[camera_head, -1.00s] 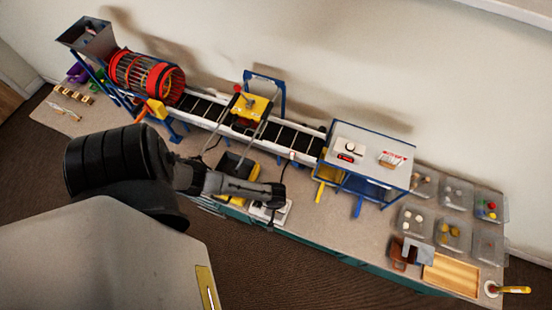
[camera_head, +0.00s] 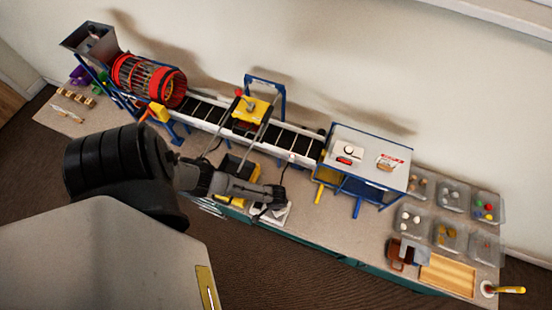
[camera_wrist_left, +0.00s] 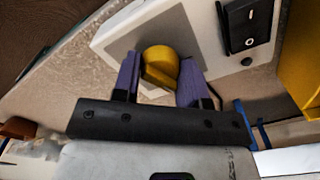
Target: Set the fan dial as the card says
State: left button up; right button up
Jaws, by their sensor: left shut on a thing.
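A round yellow dial knob (camera_wrist_left: 160,65) stands on a white control box (camera_wrist_left: 120,45) in the left wrist view. My left gripper (camera_wrist_left: 160,75) has its purple fingers on either side of the knob and is shut on it. The fingers hide part of the dial face, and I cannot read its setting. In the head view my left gripper (camera_head: 274,198) is over the white box (camera_head: 270,216) at the bench's front edge. A card with red print (camera_head: 390,161) lies on the blue-framed stand; its text is too small to read. My right gripper is out of view.
A black rocker switch (camera_wrist_left: 247,22) sits on the white box beside the dial. Behind it runs a conveyor (camera_head: 210,114) with a red drum (camera_head: 148,80). The blue-framed stand (camera_head: 345,137) is to the right. Clear trays (camera_head: 453,197) and a wooden tray (camera_head: 447,272) fill the right end.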

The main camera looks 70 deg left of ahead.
pick_arm(q)
jog(key=m, duration=0.3)
jog(key=shift+m, duration=0.4)
jog(key=m, duration=0.3)
jog(key=shift+m, duration=0.3)
jog(key=m, duration=0.5)
jog(key=shift+b, duration=0.3)
jog(key=m, duration=0.2)
jog(key=shift+m, duration=0.6)
jog(key=shift+m+b, duration=0.3)
jog(key=o, duration=0.9)
